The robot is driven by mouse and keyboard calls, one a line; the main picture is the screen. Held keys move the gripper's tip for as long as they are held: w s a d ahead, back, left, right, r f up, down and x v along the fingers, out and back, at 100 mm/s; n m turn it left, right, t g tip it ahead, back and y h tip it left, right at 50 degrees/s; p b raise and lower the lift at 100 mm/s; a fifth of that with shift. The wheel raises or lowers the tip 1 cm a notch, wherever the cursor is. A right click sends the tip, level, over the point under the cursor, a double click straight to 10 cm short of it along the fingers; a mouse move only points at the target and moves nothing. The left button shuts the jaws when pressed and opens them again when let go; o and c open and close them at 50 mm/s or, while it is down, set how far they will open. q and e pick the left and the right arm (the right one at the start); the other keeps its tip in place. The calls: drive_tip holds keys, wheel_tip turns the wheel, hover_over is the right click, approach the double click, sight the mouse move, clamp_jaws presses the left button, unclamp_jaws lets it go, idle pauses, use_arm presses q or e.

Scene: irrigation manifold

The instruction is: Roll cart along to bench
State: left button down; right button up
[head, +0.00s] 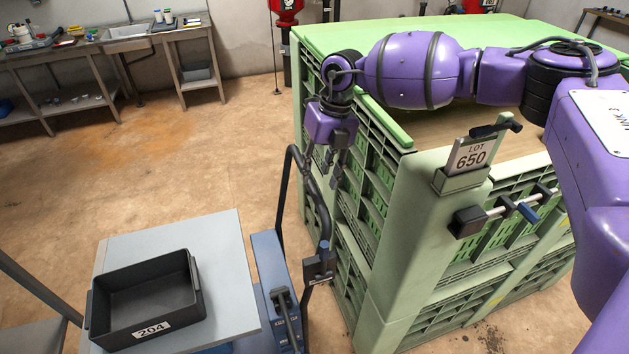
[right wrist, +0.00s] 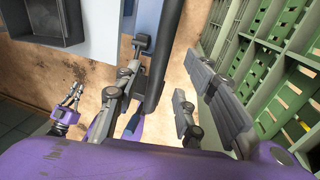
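The cart has a grey top (head: 222,255), a blue side body (head: 268,262) and a black handle (head: 318,205) rising on its right side. My right gripper (head: 332,165) hangs over the handle's upper part, beside the green crate. In the right wrist view, its fingers (right wrist: 158,105) are apart and the black handle bar (right wrist: 170,50) runs between them, nearer the left finger; a gap shows on the right. The bench (head: 95,45) stands against the back wall at the left.
A black bin (head: 145,300) labelled 204 sits on the cart top. A large green crate (head: 400,240) with a LOT 650 sign (head: 469,155) stands close right of the handle. Brown floor (head: 190,165) between cart and bench is clear. A table edge (head: 35,340) shows at lower left.

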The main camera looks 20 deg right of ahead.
sight(314, 187)
drive_tip(key=f, duration=0.4)
drive_tip(key=shift+w+a, duration=0.25)
drive_tip(key=shift+a, duration=0.15)
drive_tip(key=shift+s, duration=0.1)
use_arm(q)
drive_tip(key=shift+w+r, duration=0.25)
drive_tip(key=shift+w, duration=0.3)
use_arm(e)
clamp_jaws()
